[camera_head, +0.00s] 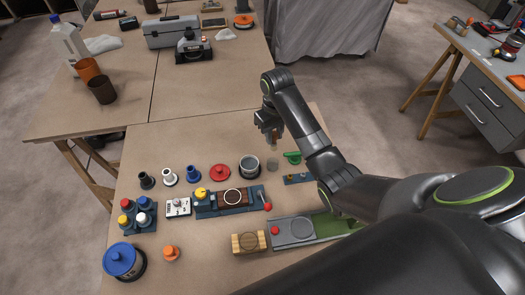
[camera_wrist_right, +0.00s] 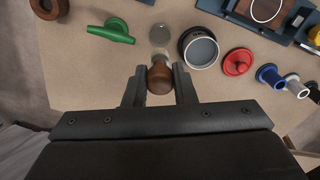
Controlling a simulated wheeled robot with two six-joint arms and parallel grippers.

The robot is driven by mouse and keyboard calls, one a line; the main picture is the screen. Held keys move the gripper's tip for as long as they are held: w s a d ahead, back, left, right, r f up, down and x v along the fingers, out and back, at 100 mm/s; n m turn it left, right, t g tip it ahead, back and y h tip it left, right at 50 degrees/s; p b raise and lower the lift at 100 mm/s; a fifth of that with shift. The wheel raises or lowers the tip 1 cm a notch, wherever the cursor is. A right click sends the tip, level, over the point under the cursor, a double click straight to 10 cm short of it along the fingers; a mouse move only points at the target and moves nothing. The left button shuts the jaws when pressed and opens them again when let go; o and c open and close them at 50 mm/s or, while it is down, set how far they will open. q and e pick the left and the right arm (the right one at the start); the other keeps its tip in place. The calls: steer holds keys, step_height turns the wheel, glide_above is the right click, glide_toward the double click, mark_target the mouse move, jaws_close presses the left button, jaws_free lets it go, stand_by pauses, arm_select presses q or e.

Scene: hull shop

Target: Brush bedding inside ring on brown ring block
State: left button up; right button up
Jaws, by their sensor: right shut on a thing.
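The brown block with a white ring (camera_head: 236,197) sits on a dark blue base near the middle of the table. It also shows at the top edge of the wrist view (camera_wrist_right: 265,9). My right gripper (camera_head: 271,137) is above the table, behind and to the right of that block. In the wrist view my right gripper (camera_wrist_right: 159,84) is shut on the dark wooden handle of a brush (camera_wrist_right: 159,76). The pale bristle end points away from the gripper, close to a small grey disc (camera_wrist_right: 160,35). My left gripper is in neither view.
A grey-rimmed pot (camera_head: 249,168), a red lidded knob (camera_head: 220,173) and a green piece (camera_head: 292,157) stand near the gripper. A light wooden block (camera_head: 248,243) and a grey-green tray (camera_head: 325,225) are in front. A red-knobbed lever (camera_head: 267,207) juts beside the base.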

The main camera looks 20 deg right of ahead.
steer(key=a+f+y, duration=0.1)
steer(key=f+y, duration=0.1)
steer(key=a+f+t+y+b, duration=0.1)
steer(key=f+y, duration=0.1)
steer(key=w+a+f+y, duration=0.1)
steer(key=a+f+y, duration=0.1)
steer(key=shift+f+t+y+b, duration=0.3)
steer(key=shift+y+b, duration=0.1)
stand_by(0.8)
steer(key=shift+f+b, duration=0.3)
steer(key=shift+f, duration=0.25)
stand_by(0.9)
stand_by(1.5)
steer(key=shift+p, duration=0.35)
step_height(320, 180, up, 7)
steer(key=p, duration=0.7)
